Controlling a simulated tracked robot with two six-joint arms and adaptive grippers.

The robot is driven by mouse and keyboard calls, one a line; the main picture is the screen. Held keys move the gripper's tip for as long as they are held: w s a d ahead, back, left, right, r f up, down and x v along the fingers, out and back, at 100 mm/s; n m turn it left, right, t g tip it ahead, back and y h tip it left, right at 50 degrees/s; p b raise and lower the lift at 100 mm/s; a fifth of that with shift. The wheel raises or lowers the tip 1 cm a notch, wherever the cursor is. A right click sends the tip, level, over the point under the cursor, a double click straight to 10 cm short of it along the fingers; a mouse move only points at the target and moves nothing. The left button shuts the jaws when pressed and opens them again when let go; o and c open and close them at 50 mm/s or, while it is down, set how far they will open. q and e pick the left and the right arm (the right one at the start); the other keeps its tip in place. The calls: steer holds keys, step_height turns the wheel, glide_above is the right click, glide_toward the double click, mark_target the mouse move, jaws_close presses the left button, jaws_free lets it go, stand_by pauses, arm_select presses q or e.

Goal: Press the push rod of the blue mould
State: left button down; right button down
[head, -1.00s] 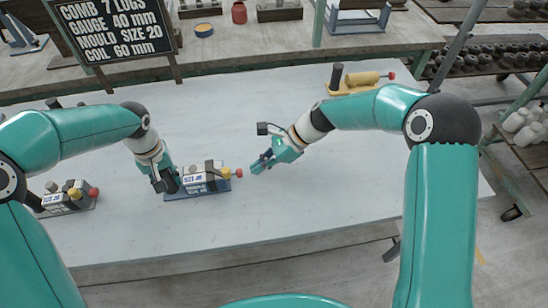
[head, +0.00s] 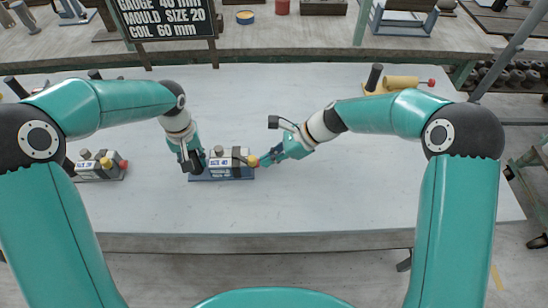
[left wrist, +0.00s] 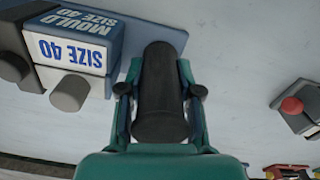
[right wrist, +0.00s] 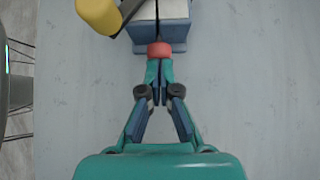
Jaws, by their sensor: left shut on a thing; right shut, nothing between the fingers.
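The blue mould (head: 236,174) lies on the table, with a grey block on its blue base; its label reads SIZE 40 in the left wrist view (left wrist: 108,62). My left gripper (head: 192,165) is shut on the upright dark handle (left wrist: 160,95) at the mould's left end. My right gripper (head: 264,160) is shut and empty at the mould's right end. In the right wrist view its fingertips (right wrist: 159,66) meet the red end of the push rod (right wrist: 160,49); whether they press cannot be told. A yellow knob (right wrist: 98,14) is beside the rod, apart from the fingers.
A grey mould (head: 100,166) with a red knob lies left of the blue one. A yellow mould (head: 402,84) lies at the back right. A dark sign (head: 168,17) stands behind the table (head: 330,205). The table's front is clear.

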arm_select(q)
steer(key=shift+d, duration=0.3)
arm_select(e)
steer(key=shift+s+a, duration=0.1)
steer(key=shift+a, duration=0.05)
steer(key=shift+d, duration=0.5)
steer(key=d, duration=0.4)
steer(key=shift+w+d+r, duration=0.1)
steer(key=shift+w+r, duration=0.25)
steer(key=shift+r, duration=0.05)
arm_select(q)
steer(key=shift+a, duration=0.15)
arm_select(e)
steer(key=v, duration=0.8)
steer(key=shift+d+r, duration=0.2)
steer(key=shift+d, duration=0.05)
arm_select(q)
steer(key=c, duration=0.7)
jaws_free()
steer(key=shift+r, duration=0.1)
